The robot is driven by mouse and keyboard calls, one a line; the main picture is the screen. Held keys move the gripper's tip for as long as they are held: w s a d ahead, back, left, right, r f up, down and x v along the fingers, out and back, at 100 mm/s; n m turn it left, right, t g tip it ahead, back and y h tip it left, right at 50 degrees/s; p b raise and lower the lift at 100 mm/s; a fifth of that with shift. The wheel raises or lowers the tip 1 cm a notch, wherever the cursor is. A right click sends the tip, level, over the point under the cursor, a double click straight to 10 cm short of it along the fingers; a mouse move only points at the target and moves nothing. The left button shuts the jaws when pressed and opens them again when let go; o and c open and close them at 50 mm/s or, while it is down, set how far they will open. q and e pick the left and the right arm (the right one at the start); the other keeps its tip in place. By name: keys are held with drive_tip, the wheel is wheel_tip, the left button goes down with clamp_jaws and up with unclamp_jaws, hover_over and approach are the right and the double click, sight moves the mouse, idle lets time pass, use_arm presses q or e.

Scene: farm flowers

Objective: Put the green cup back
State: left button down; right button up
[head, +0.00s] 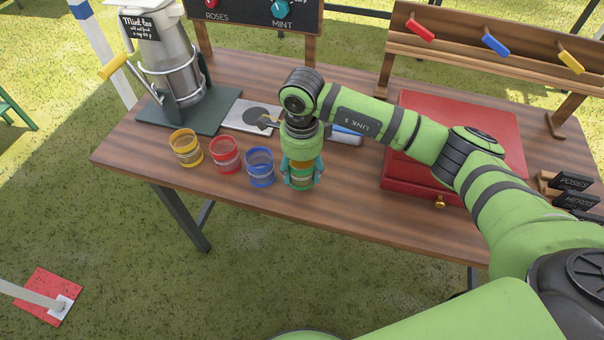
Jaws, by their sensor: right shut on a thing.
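The green cup (301,182) is at the right end of a row of cups on the wooden table, near its front edge. My right gripper (301,176) comes down over it from above and is shut on it. The gripper's fingers hide part of the cup. I cannot tell whether the cup's base touches the table. The blue cup (260,167), red cup (225,155) and yellow cup (185,147) stand upright to its left. My left gripper is not in view.
A metal jug (165,55) in a tilting stand is at the back left. A grey plate with a dark disc (253,115) lies behind the cups. A red box (455,120) sits to the right. A rack with coloured handles (490,45) stands at the back right.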

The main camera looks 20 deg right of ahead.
sight(302, 178)
wheel_tip(302, 178, down, 3)
drive_tip(key=shift+s+r+p, duration=0.15)
drive_tip(key=shift+r+p, duration=0.05)
drive_tip(key=shift+p, duration=0.15)
drive_tip(key=shift+f, duration=0.4)
drive_tip(key=shift+f, duration=0.15)
drive_tip(key=o, duration=1.3)
drive_tip(key=shift+c, duration=0.2)
